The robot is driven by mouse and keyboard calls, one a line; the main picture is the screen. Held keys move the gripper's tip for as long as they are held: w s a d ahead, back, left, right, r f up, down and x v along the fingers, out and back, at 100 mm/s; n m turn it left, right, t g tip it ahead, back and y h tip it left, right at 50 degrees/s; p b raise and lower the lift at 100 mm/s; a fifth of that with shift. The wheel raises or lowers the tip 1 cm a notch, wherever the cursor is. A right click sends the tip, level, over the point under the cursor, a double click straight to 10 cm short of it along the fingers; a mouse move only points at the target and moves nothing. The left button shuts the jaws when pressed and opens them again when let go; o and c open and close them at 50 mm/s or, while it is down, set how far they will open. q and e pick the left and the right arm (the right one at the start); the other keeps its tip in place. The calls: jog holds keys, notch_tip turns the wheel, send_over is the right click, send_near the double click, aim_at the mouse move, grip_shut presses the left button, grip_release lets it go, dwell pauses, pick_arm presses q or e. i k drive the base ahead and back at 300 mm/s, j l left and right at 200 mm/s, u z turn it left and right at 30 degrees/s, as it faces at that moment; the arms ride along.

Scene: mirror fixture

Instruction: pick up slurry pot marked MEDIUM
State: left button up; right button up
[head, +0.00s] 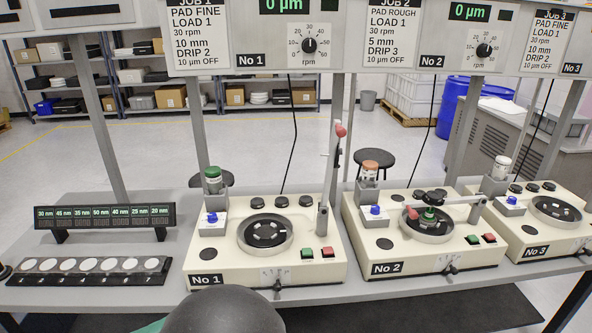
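Three small lidded pots stand in holders at the back left of the machines. One has a green lid (212,173) at machine No 1. One has an orange-brown lid (370,167) at machine No 2. One has a white lid (503,162) at machine No 3. Any writing on the pots is too small to read, so I cannot tell which is marked MEDIUM. Neither of my grippers is in view.
Machines No 1 (300,271), No 2 (440,259) and No 3 (555,241) stand on a grey bench (120,297). A raised arm with a red knob (341,131) stands at No 1. Sign panels hang above. A sample strip (88,284) lies left.

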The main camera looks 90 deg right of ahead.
aim_at(369, 169)
jog(key=z, duration=3.3)
jog(key=i+l, duration=0.55)
jog(key=i+j+u, duration=0.05)
jog(key=i, duration=0.05)
